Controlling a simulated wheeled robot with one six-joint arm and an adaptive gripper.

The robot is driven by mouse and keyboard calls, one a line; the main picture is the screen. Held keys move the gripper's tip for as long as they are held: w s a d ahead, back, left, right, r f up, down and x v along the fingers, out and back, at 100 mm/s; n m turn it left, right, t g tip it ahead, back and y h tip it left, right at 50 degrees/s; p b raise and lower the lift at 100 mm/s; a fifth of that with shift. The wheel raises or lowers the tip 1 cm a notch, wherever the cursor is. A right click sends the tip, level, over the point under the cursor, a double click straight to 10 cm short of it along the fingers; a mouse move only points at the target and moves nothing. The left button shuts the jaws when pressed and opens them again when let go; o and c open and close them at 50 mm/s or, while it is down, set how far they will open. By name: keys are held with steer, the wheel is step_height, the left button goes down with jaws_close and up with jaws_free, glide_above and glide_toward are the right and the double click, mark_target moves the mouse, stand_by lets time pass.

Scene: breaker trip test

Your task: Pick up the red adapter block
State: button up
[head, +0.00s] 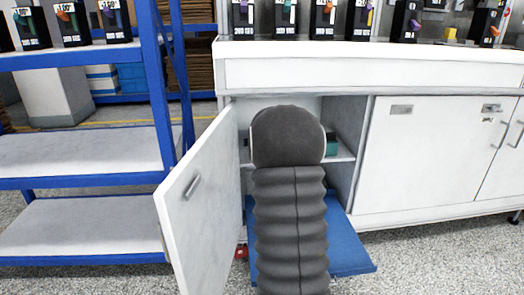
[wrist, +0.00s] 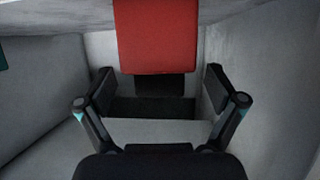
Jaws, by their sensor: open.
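The red adapter block (wrist: 158,35) shows at the top middle of the wrist view, inside a grey compartment, with a dark part below it. My gripper (wrist: 158,88) is open, with one finger to each side below the red block. Nothing is held between the fingers. In the head view my ribbed arm reaches into the open cabinet (head: 345,180) and hides the gripper and the block.
The cabinet door (head: 197,215) stands open at the left. A teal block (head: 332,143) sits on the inner shelf to the right of my arm. A blue panel (head: 345,240) lies low in front. A small red thing (head: 241,252) is near the floor. Blue-framed shelving (head: 90,155) stands left.

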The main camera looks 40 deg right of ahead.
steer(key=shift+w+d+f, duration=0.25)
steer(key=shift+w+d, duration=0.15)
steer(key=shift+w, duration=0.05)
steer(key=c, duration=1.7)
steer(key=shift+r, duration=0.2)
jaws_close()
steer(key=shift+r, duration=0.1)
